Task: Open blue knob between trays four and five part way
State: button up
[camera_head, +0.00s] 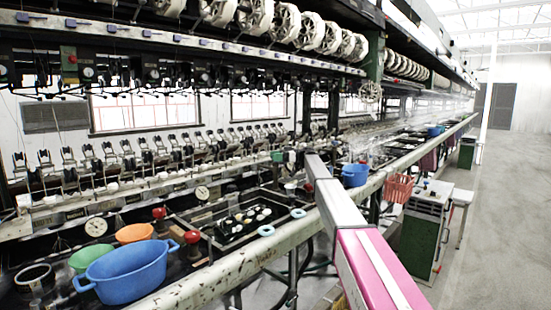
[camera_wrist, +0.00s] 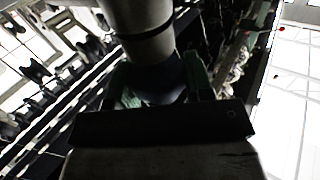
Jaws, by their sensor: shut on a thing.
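In the wrist view my gripper (camera_wrist: 163,80) has its two green fingers closed around a dark bluish rounded thing (camera_wrist: 165,92), which seems to be the blue knob. A thick grey pipe-like cylinder (camera_wrist: 140,30) stands right beyond it. The picture is dark there, so how far the knob is turned cannot be told. In the head view my arm reaches away from the lower right over the front rail, and its far links hide the knob it holds. Two light blue rings (camera_head: 267,230) lie along the near rail, apart from my arm.
A blue basin (camera_head: 125,272), a green bowl (camera_head: 92,256) and an orange bowl (camera_head: 134,233) stand at the left. Another blue basin (camera_head: 355,175) and a red basket (camera_head: 398,188) are just right of my arm.

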dwell(0.4)
jog(key=o, duration=0.9)
notch_tip(320, 180, up, 4)
jog(key=shift+s+r, duration=0.1)
jog(key=shift+r, duration=0.15)
jog(key=s+a+r, duration=0.4)
jog(key=s+a, duration=0.1)
jog(key=s+a+r, duration=0.2)
jog(key=s+a, duration=0.1)
jog(key=shift+s+r, duration=0.2)
jog(key=shift+r, duration=0.05)
